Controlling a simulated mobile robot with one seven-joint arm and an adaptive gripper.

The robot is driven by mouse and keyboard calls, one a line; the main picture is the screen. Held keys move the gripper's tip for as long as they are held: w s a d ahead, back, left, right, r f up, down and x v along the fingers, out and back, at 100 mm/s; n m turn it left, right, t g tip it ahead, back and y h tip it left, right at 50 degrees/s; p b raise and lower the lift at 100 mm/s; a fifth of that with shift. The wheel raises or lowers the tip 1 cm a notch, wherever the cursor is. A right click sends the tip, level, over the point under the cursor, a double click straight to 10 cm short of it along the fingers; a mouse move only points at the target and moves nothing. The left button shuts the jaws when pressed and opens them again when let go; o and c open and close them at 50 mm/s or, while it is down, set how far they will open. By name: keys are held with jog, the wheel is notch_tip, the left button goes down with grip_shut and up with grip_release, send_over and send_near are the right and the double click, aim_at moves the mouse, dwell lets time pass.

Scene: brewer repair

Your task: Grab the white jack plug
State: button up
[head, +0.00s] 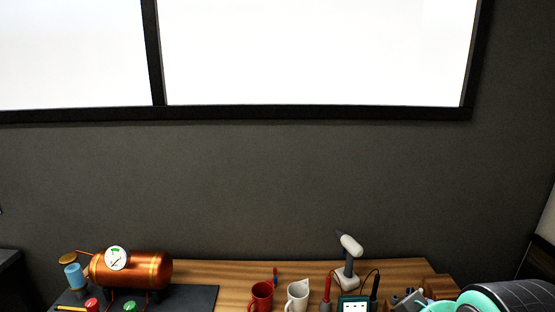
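I cannot make out a white jack plug for certain in the head view. A white, hammer-headed upright object (348,258) stands at the back of the wooden table (225,275), right of the middle; I cannot tell what it is. My gripper is not visible. A large dark rounded part with a teal rim fills the lower right corner and hides the table there; it may be part of my arm.
A copper boiler (150,268) with a gauge (116,258) sits on a dark mat (203,297) at left. A red mug (262,294), a white mug (297,293), a teal-framed meter (354,304) and a red probe (327,287) crowd the front. The wall behind is bare below the window.

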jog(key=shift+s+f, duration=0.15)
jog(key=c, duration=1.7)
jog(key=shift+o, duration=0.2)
